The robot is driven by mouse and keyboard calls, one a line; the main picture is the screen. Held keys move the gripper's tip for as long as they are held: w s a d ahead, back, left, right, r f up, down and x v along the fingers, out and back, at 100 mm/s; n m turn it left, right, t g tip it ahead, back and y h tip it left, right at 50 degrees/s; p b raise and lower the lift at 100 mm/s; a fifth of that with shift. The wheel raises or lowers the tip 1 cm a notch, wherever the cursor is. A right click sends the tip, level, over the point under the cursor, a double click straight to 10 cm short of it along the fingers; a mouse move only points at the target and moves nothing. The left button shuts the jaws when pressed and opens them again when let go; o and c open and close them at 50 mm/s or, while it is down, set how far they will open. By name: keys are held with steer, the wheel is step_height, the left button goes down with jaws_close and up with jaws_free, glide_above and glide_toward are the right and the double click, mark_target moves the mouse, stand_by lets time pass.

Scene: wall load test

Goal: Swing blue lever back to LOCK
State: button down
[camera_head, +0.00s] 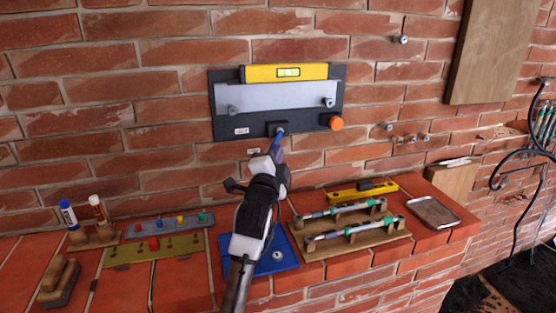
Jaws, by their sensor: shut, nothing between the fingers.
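The blue lever (276,142) hangs down from a dark pivot block at the lower middle of the dark wall plate (221,117). Only its upper part shows; my gripper hides the lower end. My gripper (276,156) is shut with nothing held, in front of the wall at the lever's lower part. I cannot tell whether it touches the lever. A small white label (241,131) sits left of the pivot and another label (253,151) sits below the plate; their text is too small to read.
An orange knob (336,123) sticks out at the plate's lower right, and a yellow level (286,73) sits along its top. Below, the brick ledge holds a blue mat (287,264), a wooden rack (345,242) with tools, a metal tray (433,212) and marker pens (68,213). Bolts stick out of the wall at right.

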steer(key=shift+s+a+r+m+g+b, duration=0.1)
steer(key=shift+a+r+m+g+b, duration=0.2)
steer(key=shift+m, duration=0.4)
steer(key=shift+a+r+m+g+b, duration=0.15)
steer(key=shift+m+g, duration=0.3)
steer(key=shift+m, duration=0.25)
steer(key=shift+s+a+r+m+g+b, duration=0.1)
steer(key=shift+a+r+m+g+b, duration=0.2)
steer(key=shift+m, duration=0.4)
steer(key=shift+a+r+m+g+y+p, duration=0.1)
steer(key=shift+r+m+g+y+p, duration=0.25)
steer(key=shift+m+g, duration=0.5)
steer(key=shift+a+r+m+g+y+p, duration=0.1)
steer(key=shift+r+m+g+y+p, duration=0.25)
steer(key=shift+m, duration=0.8)
steer(key=shift+r, duration=0.1)
steer(key=shift+w+d+f, duration=0.1)
steer(key=shift+d+f, duration=0.15)
steer(key=shift+d, duration=0.2)
steer(key=s+d+b, duration=0.1)
steer(key=s+b, duration=0.2)
steer(key=s, duration=0.6)
steer(key=shift+s+r, duration=0.3)
steer(key=shift+r, duration=0.1)
